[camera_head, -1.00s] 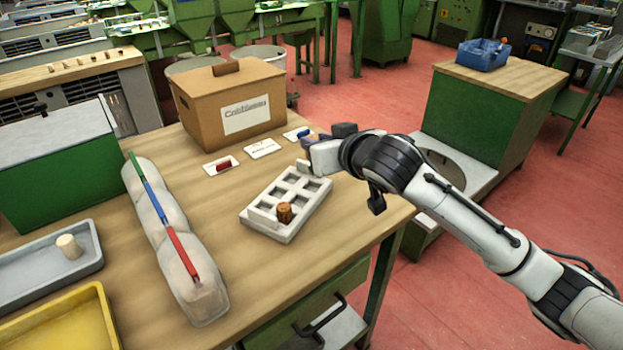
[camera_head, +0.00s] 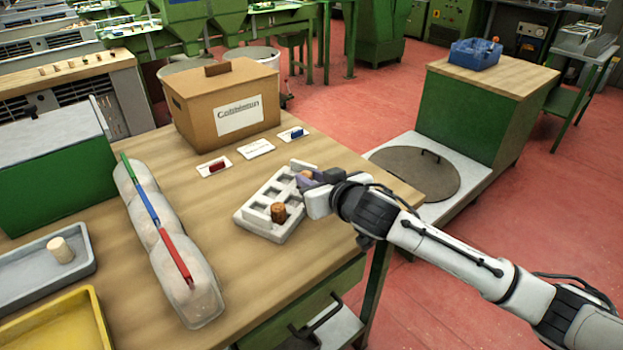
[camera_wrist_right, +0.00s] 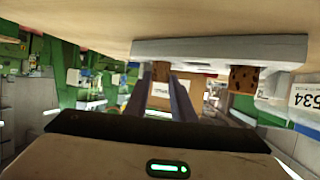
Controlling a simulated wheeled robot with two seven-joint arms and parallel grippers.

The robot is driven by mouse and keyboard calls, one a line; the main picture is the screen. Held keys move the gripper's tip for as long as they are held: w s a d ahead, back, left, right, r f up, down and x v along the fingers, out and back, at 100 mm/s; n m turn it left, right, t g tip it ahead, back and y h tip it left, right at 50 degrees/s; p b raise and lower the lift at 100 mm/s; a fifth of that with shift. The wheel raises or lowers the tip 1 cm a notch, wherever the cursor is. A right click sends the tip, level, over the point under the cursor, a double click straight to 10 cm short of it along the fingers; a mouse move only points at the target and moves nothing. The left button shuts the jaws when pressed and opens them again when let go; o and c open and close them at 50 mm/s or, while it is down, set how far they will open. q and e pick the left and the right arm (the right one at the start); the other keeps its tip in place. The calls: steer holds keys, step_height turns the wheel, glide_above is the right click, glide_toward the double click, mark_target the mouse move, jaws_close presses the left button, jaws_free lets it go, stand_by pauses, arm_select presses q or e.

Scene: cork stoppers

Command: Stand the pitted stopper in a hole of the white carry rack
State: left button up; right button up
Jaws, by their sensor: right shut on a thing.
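The white carry rack (camera_head: 256,228) lies on the wooden table, with several square holes. A brown stopper (camera_head: 278,212) stands upright in a near hole; in the right wrist view its surface (camera_wrist_right: 243,79) shows dark pits. My right gripper (camera_head: 308,177) is over the far right part of the rack, shut on another brown stopper (camera_wrist_right: 160,74). The held stopper's end meets the rack's edge line in the right wrist view; whether it is in a hole cannot be told. Its surface is mostly hidden between the fingers. My left gripper is not in view.
A pale stopper (camera_head: 61,250) stands in the grey tray (camera_head: 84,271), beside a yellow tray (camera_head: 98,318).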

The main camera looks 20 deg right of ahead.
steer(key=o, duration=1)
steer(key=shift+f, duration=0.1)
steer(key=shift+s+r, duration=0.15)
steer(key=shift+r, duration=0.05)
steer(key=v, duration=1.1)
steer(key=shift+s+d+r, duration=0.1)
steer(key=shift+s+r, duration=0.05)
steer(key=shift+s, duration=0.15)
